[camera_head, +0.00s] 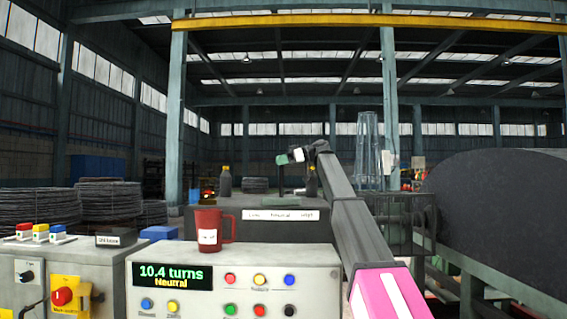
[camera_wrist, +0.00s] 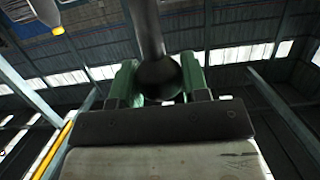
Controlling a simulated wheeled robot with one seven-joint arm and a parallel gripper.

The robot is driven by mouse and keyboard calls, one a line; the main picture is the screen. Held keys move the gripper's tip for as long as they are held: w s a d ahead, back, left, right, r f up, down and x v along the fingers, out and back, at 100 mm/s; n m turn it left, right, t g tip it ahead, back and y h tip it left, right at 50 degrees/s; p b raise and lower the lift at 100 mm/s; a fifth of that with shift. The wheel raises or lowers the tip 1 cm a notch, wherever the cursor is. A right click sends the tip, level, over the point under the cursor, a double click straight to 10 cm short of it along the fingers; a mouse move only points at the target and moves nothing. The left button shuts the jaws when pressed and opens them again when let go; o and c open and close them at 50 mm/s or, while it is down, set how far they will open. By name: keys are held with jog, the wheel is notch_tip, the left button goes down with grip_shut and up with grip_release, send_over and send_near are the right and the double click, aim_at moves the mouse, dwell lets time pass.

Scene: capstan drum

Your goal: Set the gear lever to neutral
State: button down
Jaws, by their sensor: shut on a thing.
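The gear lever (camera_head: 281,180) is a dark upright rod on a dark box behind the console. A white label strip (camera_head: 281,215) on the box's front carries small position words, the middle one reading like "Neutral". The console display (camera_head: 171,276) reads "10.4 turns" and "Neutral". My gripper (camera_head: 283,160) is at the lever's top, reaching in from the right. In the wrist view, the lever's round dark knob (camera_wrist: 159,77) sits between the green fingers of my gripper (camera_wrist: 157,84), which is shut on it. The lever's foot is partly hidden in the head view.
A red mug (camera_head: 208,228) stands on the console (camera_head: 240,257), above several coloured buttons. A control box with a red knob (camera_head: 62,296) is at left. Bottles (camera_head: 225,182) and wire coils (camera_head: 108,200) stand behind. A large dark drum (camera_head: 500,205) fills the right.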

jog(key=c, duration=0.7)
grip_release()
jog(key=shift+a, duration=0.1)
jog(key=v, duration=1)
jog(key=shift+d+r, duration=0.1)
jog(key=shift+d, duration=0.3)
